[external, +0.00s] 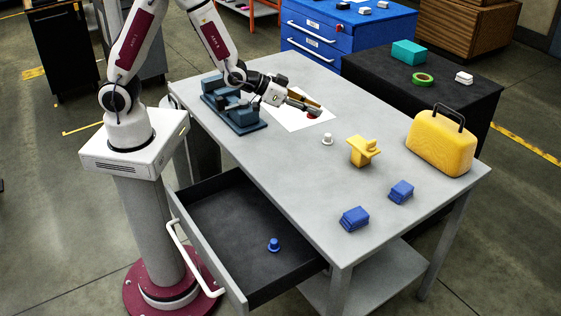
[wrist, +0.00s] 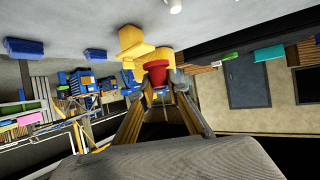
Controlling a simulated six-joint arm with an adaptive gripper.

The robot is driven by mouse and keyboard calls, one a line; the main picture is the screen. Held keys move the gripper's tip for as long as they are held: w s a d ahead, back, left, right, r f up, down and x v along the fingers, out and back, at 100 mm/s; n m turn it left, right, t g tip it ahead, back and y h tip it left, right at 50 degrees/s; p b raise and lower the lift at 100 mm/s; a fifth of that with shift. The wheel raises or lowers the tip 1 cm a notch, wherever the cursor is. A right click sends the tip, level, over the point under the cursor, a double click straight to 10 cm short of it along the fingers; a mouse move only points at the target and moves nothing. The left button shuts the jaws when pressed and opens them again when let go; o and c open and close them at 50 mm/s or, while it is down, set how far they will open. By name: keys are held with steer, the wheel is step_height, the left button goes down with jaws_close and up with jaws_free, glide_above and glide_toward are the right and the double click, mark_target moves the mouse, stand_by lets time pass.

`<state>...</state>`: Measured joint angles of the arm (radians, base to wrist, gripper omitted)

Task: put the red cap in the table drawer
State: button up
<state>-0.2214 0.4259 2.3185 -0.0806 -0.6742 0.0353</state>
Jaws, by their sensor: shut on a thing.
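My gripper (external: 305,105) is shut on the red cap (external: 313,115) above the white sheet on the table. The red cap (wrist: 156,75) also shows between the fingertips of my gripper (wrist: 157,82) in the wrist view. The table drawer (external: 240,225) is pulled open at the table's left side, below the tabletop. A blue cap (external: 274,244) stands inside it, and the rest of its visible floor is bare. The gripper is well above and behind the drawer in the external view.
A dark blue jig (external: 232,107) stands beside the white sheet (external: 300,121). A white cap (external: 327,139), a yellow part (external: 362,151), blue blocks (external: 354,218) and a yellow case (external: 441,140) stand on the grey table (external: 290,170). The tabletop beside the drawer is clear.

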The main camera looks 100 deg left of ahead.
steer(key=s+a+f+n+g+y, duration=0.1)
steer(key=s+a+f+n+y, duration=0.1)
steer(key=a, duration=0.7)
steer(key=s+a+f+n+g+y, duration=0.1)
steer(key=s+a+f+n+y, duration=0.1)
steer(key=a, duration=0.8)
steer(key=shift+s+n+g+y, duration=0.4)
steer(key=shift+s+n, duration=0.2)
steer(key=shift+s, duration=0.1)
steer(key=shift+d+f, duration=0.1)
glide_above(302, 121)
steer(key=shift+f, duration=2.85)
steer(key=shift+f, duration=2.05)
steer(key=shift+f, duration=0.15)
